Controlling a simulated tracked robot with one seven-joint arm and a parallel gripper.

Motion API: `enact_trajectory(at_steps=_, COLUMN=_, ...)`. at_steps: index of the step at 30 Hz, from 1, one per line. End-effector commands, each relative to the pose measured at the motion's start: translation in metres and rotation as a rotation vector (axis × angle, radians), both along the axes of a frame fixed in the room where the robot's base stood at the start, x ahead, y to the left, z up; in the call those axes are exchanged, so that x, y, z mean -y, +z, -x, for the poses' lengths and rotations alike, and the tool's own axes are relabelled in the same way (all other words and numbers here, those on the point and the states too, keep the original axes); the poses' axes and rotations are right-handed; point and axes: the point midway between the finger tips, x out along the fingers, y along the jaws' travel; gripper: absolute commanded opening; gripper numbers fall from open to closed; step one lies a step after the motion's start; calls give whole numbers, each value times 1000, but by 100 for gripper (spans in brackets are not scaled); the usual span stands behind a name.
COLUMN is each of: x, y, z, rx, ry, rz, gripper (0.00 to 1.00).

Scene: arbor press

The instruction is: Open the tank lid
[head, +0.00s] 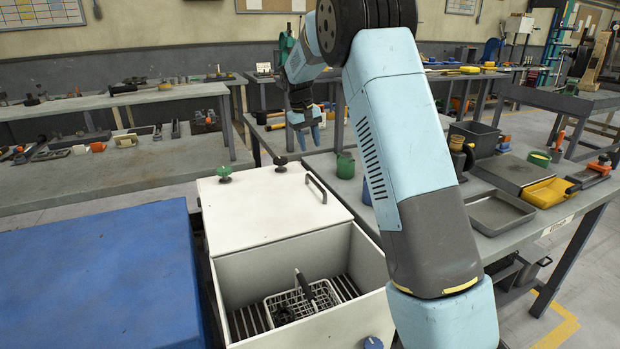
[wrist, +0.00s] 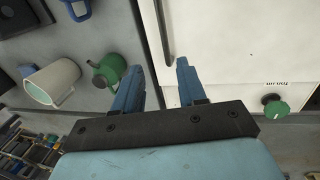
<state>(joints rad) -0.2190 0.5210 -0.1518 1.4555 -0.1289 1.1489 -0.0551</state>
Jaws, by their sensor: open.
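The white tank (head: 372,265) stands in front of me. Its flat white lid panel (head: 265,215) lies over the far part, while the near part is open. A dark bar handle (head: 317,187) sits near the panel's right edge. My gripper (head: 304,143) is open and empty, pointing down beyond the tank's far edge. In the wrist view, the dark handle (wrist: 165,32) shows ahead between the finger directions of my gripper (wrist: 158,70), apart from it. A green knob (wrist: 275,106) lies to the right there.
A wire basket (head: 300,300) with a dark tool is inside the tank. A blue-topped surface (head: 95,280) adjoins at left. The right-hand bench holds a green cup (head: 345,166), a grey tray (head: 498,212) and a yellow bin (head: 547,192). My arm crosses above the tank's right side.

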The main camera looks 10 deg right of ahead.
Motion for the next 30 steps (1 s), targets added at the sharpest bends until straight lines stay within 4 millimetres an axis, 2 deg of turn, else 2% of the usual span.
enact_trajectory(at_steps=8, x=-3, y=-21, z=-3, rx=-5, ry=8, rz=3, gripper=41)
enact_trajectory(at_steps=21, x=16, y=-96, z=-6, rx=-6, ry=2, rz=3, gripper=41)
enact_trajectory(at_steps=30, x=24, y=-131, z=-7, rx=-4, ry=1, rz=2, gripper=41)
